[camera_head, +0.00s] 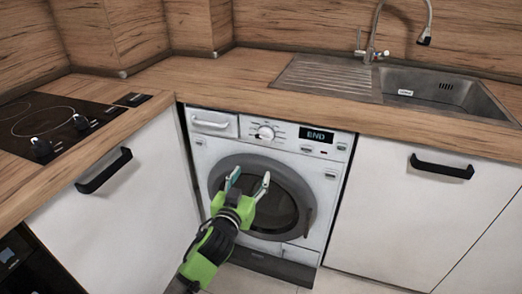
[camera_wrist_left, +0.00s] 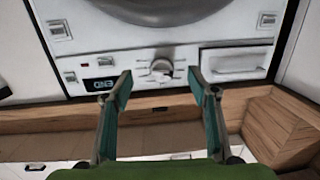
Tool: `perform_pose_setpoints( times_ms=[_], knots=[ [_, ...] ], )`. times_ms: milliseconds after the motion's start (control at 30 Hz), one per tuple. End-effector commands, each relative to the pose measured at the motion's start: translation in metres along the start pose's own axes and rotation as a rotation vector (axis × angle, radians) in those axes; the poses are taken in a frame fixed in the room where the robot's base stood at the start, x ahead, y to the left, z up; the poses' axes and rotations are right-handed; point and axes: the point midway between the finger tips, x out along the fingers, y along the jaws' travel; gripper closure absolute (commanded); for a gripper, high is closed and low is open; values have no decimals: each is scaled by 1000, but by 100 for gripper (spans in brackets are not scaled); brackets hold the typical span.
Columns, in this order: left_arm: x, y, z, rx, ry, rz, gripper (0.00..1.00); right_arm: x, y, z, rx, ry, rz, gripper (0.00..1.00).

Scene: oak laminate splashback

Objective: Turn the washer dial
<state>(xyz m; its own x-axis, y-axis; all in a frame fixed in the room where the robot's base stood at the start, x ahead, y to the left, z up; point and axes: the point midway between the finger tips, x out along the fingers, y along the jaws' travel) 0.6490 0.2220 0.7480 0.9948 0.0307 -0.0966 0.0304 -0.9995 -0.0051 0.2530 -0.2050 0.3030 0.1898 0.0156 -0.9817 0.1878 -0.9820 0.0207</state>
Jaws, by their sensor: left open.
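The washer (camera_head: 325,170) is white with a dark round door and is built in under the wooden worktop. Its round white dial (camera_head: 265,133) is on the top panel, between the drawer and a display reading END (camera_head: 316,135). My left gripper (camera_head: 248,180) is open and empty, in front of the washer door and below the dial in the head view. In the left wrist view, which looks upside down, the dial (camera_wrist_left: 161,68) shows between the two open fingers (camera_wrist_left: 160,85), apart from them. My right gripper is in neither view.
A hob (camera_head: 60,125) with black knobs is on the left worktop. A sink (camera_head: 440,90) with a tap (camera_head: 372,52) is at the right. Cabinet doors with black handles (camera_head: 104,170) (camera_head: 442,167) flank the washer. The space before the washer panel looks clear.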

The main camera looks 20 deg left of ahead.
Motion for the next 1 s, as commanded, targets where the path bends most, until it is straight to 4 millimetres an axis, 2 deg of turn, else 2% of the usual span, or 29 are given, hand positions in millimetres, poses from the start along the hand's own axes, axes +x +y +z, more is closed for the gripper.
perform_pose_setpoints(
  times_ms=[33, 100, 200, 367, 800, 1000],
  knots=[
    [-2, 1, -16, -10, 44, 0, 46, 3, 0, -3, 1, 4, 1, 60],
    [-4, 1, -34, -20, 79, 0, 46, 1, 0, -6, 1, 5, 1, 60],
    [-2, 2, -45, -28, 98, -1, 46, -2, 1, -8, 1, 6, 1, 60],
    [15, 2, -48, -26, 99, 0, 46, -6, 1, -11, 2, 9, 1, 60],
    [99, 1, -54, -24, 97, -1, 46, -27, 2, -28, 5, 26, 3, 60],
    [123, 2, -56, -26, 96, 0, 46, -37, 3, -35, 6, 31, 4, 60]
  ],
)
